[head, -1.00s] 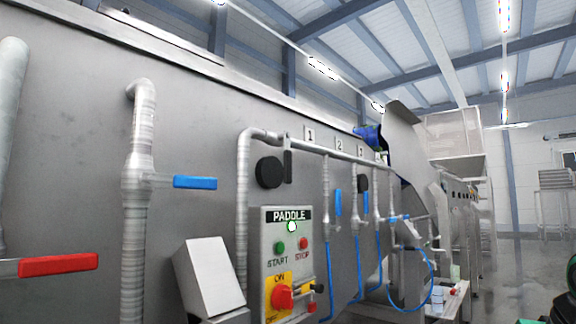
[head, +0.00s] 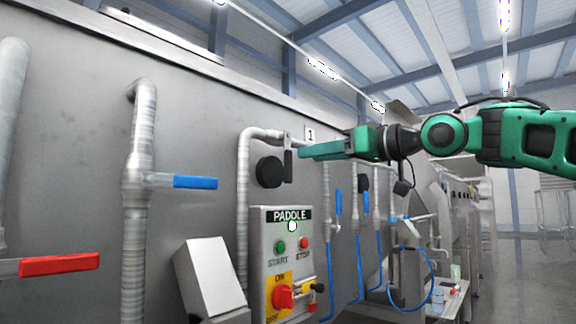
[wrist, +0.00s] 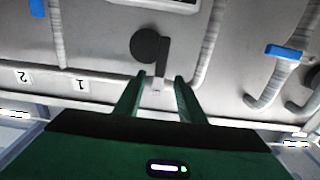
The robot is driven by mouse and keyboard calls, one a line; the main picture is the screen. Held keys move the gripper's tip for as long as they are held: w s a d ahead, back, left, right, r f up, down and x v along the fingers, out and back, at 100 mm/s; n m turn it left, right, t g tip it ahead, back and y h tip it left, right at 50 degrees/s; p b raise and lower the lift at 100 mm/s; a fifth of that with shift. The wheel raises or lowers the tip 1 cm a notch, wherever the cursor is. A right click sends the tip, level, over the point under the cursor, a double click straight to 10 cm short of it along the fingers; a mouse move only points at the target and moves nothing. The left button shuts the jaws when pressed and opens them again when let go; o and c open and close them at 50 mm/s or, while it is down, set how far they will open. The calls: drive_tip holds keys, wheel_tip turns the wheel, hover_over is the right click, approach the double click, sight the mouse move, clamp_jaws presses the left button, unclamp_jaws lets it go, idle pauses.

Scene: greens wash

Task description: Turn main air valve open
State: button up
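A dark valve lever (head: 288,168) hangs down from the horizontal air pipe, roughly square to it, next to a round black disc (head: 269,172). It is the likely main air valve, though no label for it is readable. The wrist view, which is upside down, shows the lever (wrist: 162,57) and the disc (wrist: 146,46) just beyond my fingertips. My gripper (wrist: 160,79) is open, with a gap between its two green fingers. In the head view my gripper (head: 302,152) reaches in from the right, just right of the lever's top. I cannot tell whether it touches.
A PADDLE control box (head: 288,250) with buttons and a red switch sits below. A blue-handled valve (head: 195,182) and a red-handled valve (head: 60,264) are at left. Blue-handled branch valves (head: 338,203) hang right, below my arm. A sloped metal box (head: 209,275) juts out at lower left.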

sight(291, 158)
drive_tip(key=x, duration=0.9)
drive_tip(key=shift+f, duration=0.1)
drive_tip(key=shift+d, duration=0.1)
clamp_jaws()
